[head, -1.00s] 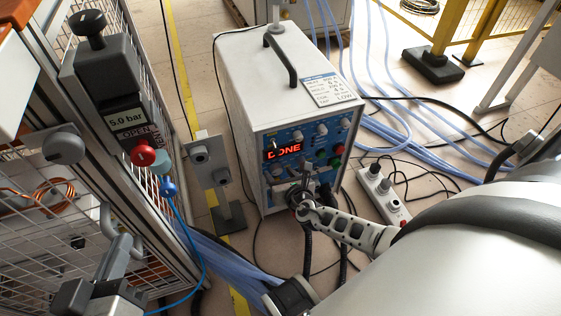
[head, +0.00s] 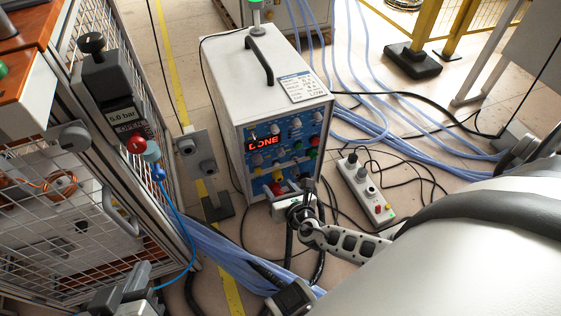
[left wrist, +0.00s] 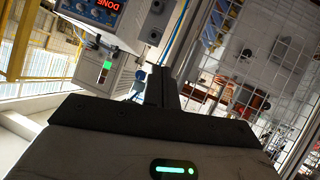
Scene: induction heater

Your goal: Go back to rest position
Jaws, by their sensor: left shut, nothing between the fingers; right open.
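My left gripper (head: 135,282) is at the lower left of the head view, beside the wire-mesh cage. In the left wrist view its dark fingers (left wrist: 162,88) are together with nothing between them. The white induction heater (head: 275,85) stands upright on the floor. Its red display (head: 263,143) reads DONE, and it also shows upside down in the left wrist view (left wrist: 107,5).
A power strip (head: 366,190) and blue hoses (head: 365,125) lie on the floor right of the heater. A grey post (head: 197,155) stands between cage and heater.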

